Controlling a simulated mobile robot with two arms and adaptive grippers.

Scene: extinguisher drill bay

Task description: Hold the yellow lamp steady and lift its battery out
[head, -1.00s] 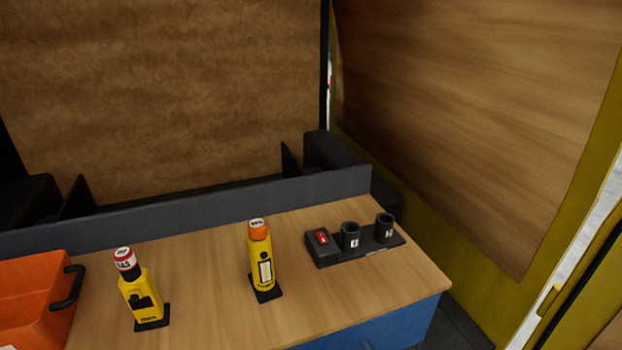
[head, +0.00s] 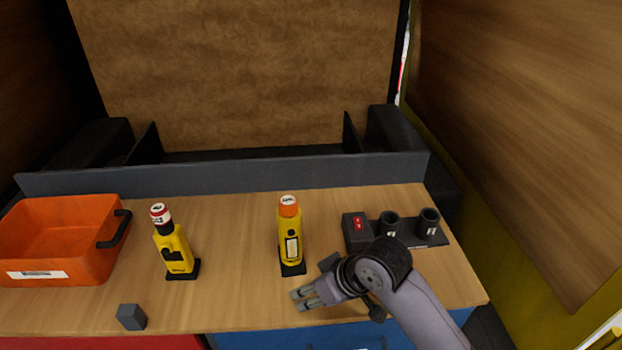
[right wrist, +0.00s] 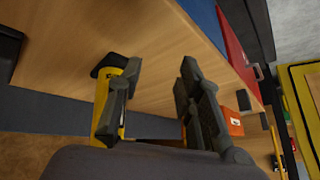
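Two yellow hand-held units stand upright on black bases on the wooden table. The middle one, with an orange cap and a pale front panel, looks like the yellow lamp (head: 290,231). The left one, a yellow unit (head: 176,253), has a black neck and a red-and-white cap. I cannot tell which part is the battery. My right gripper (head: 300,299) is open and empty, in front of the lamp and apart from it. In the right wrist view my right gripper (right wrist: 161,65) shows spread fingers, with a yellow body (right wrist: 102,112) partly behind one finger. My left gripper is out of view.
An orange bin (head: 95,268) stands at the left. A small grey block (head: 131,317) is near the front edge. A black holder with two cups (head: 408,228) and a red-marked black box (head: 356,231) are at the right. A grey ledge (head: 230,175) closes the back.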

